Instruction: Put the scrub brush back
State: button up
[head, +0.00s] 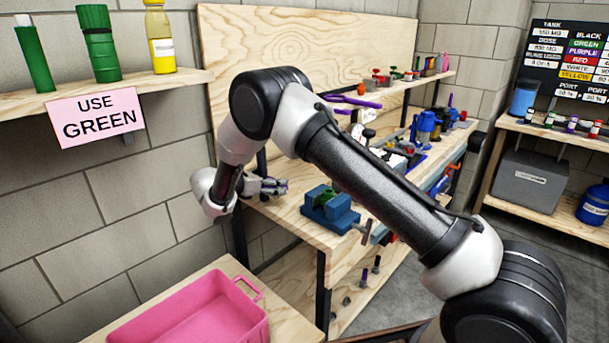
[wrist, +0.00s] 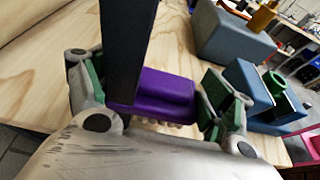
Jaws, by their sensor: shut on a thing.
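The scrub brush is a purple block (wrist: 165,88) with tan bristles on its lower side, seen in the wrist view between my gripper's two fingers. My gripper (head: 267,187) is shut on it, over the left end of the workbench (head: 290,222) in the head view. There the brush is small and mostly hidden by the fingers. The wrist view shows bare wood close behind the brush. I cannot tell whether the brush touches the bench.
A dark upright bar (wrist: 128,45) stands close beside the brush. A blue-green vise (head: 330,207) is right of my gripper. A pink tub (head: 190,310) stands front left. Green and yellow bottles stand on a shelf above a "USE GREEN" sign (head: 96,117). Tools crowd the bench's far end.

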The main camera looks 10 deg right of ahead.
jog(key=w+d, duration=0.3)
jog(key=d, duration=0.1)
jog(key=w+d, duration=0.4)
jog(key=d, duration=0.1)
jog(key=w+d, duration=0.4)
jog(key=shift+d, duration=0.3)
jog(key=shift+w+d+f, duration=0.15)
jog(key=shift+d+f, duration=0.15)
jog(key=shift+f, duration=0.55)
jog(key=shift+w+d+f, duration=0.15)
jog(key=shift+d+f, duration=0.1)
jog(key=shift+f, duration=0.6)
jog(key=shift+f, duration=0.15)
jog(key=o, duration=1.2)
jog(key=shift+c, duration=0.2)
jog(key=shift+r, duration=0.2)
jog(key=v, duration=1.2)
jog(key=shift+a, duration=0.1)
